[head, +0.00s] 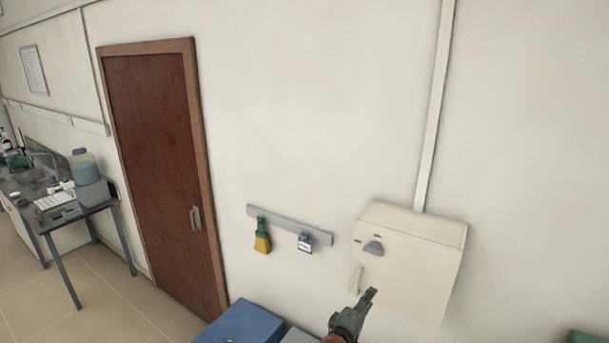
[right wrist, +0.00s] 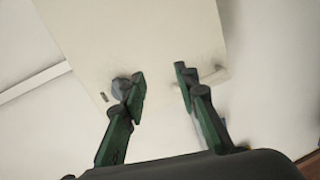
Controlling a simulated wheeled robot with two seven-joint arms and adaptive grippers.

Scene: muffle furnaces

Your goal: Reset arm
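My right gripper (head: 368,298) shows at the bottom of the head view, in front of the lower left part of a cream wall box (head: 425,262). In the right wrist view its two green fingers (right wrist: 160,82) stand apart with nothing between them. The box front (right wrist: 150,35) lies beyond the fingers there. The box has a grey knob (head: 373,248) and a pale handle (head: 356,280). In the right wrist view the knob (right wrist: 121,88) is beside the left finger and the handle (right wrist: 215,77) is partly behind the right finger. I cannot tell whether either finger touches them. My left gripper is not in view.
A rail (head: 290,225) with a yellow-green item (head: 262,238) and a small tag (head: 305,243) is on the wall left of the box. A blue box top (head: 243,322) is below. A brown door (head: 165,170) and a cluttered bench (head: 85,212) are further left.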

